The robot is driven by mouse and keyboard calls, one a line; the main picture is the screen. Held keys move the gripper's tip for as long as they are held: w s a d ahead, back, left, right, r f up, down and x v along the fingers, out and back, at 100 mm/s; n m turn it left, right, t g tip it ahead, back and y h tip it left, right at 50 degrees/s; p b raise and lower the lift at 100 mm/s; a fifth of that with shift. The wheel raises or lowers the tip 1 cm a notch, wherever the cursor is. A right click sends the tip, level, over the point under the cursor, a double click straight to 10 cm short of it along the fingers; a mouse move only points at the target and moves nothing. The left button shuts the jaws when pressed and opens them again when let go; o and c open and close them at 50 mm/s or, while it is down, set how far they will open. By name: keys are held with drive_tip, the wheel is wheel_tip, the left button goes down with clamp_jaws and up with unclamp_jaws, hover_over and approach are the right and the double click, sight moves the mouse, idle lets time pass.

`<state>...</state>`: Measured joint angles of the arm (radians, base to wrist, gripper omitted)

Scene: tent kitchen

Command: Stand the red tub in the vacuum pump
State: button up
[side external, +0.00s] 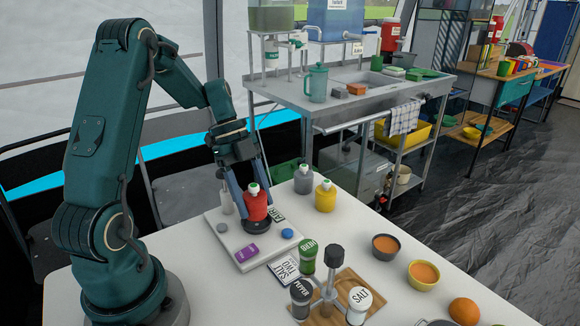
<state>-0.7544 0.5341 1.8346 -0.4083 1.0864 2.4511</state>
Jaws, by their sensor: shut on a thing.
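A red tub (255,207) with a pale and green cap stands upright between the two fingers of my gripper (254,194), which is shut on it. A dark round base (257,227) lies directly under the tub on a white board (222,242). It may be the vacuum pump, but I cannot tell for sure. The tub's bottom is at the base's top; I cannot tell whether it rests there or is just above it.
A purple block (246,253), a blue disc (287,233) and a grey disc (221,227) lie on the board. A yellow bottle (325,197) and a grey bottle (303,180) stand behind. Several shakers stand around a wooden caddy (347,283) in front. Soup bowls (385,247) are at right.

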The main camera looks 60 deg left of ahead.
drive_tip(key=shift+f, duration=0.85)
drive_tip(key=shift+f, duration=0.1)
idle(1.5)
drive_tip(key=shift+r, duration=0.35)
drive_tip(key=shift+f, duration=0.65)
idle(1.0)
drive_tip(key=shift+r, duration=0.85)
drive_tip(key=shift+f, duration=0.8)
idle(0.8)
drive_tip(key=o, duration=0.7)
